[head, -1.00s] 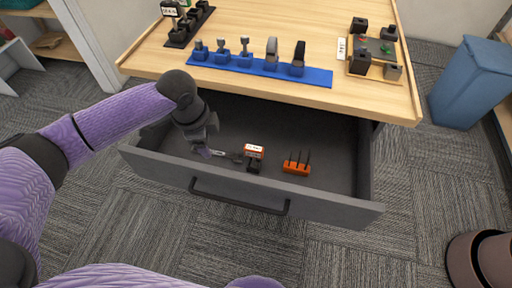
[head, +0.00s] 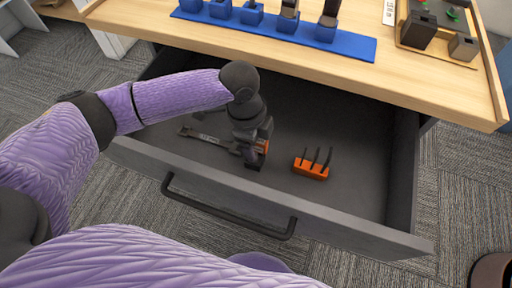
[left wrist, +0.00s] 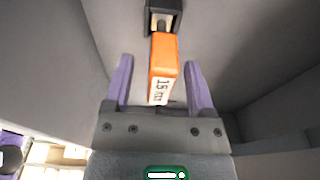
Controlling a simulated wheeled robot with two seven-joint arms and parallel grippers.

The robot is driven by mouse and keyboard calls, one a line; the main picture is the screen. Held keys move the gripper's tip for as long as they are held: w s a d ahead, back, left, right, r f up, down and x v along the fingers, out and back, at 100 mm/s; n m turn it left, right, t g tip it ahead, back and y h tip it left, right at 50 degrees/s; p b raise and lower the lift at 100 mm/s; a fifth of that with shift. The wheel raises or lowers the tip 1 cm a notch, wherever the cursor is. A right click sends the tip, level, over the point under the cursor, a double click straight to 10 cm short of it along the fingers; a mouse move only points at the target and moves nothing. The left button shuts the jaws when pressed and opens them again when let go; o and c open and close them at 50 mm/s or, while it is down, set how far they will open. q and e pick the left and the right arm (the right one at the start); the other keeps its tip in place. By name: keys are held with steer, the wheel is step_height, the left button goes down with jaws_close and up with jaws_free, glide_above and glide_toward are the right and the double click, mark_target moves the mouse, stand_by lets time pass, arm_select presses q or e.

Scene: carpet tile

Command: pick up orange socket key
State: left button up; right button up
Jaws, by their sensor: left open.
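The orange socket key (left wrist: 164,65) shows in the left wrist view as an orange block with a white label, set in a black holder (left wrist: 163,17). In the head view only a bit of its orange (head: 262,146) shows behind my gripper, inside the open drawer. My left gripper (head: 254,156) reaches down into the drawer at the key. In the left wrist view its two purple fingers (left wrist: 159,72) are open, one on each side of the orange block. My right gripper is out of view.
An orange rack (head: 311,171) with black prongs stands right of the gripper in the drawer (head: 350,190). A grey wrench (head: 204,137) lies to the left. The table (head: 330,62) with a blue tool rack (head: 345,47) overhangs the drawer's back.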

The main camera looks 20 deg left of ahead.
arm_select(q)
step_height(320, 180, down, 2)
steer(key=shift+d+f, duration=0.1)
steer(key=shift+f, duration=0.1)
steer(key=shift+r, duration=0.15)
jaws_close()
stand_by(0.5)
stand_by(0.5)
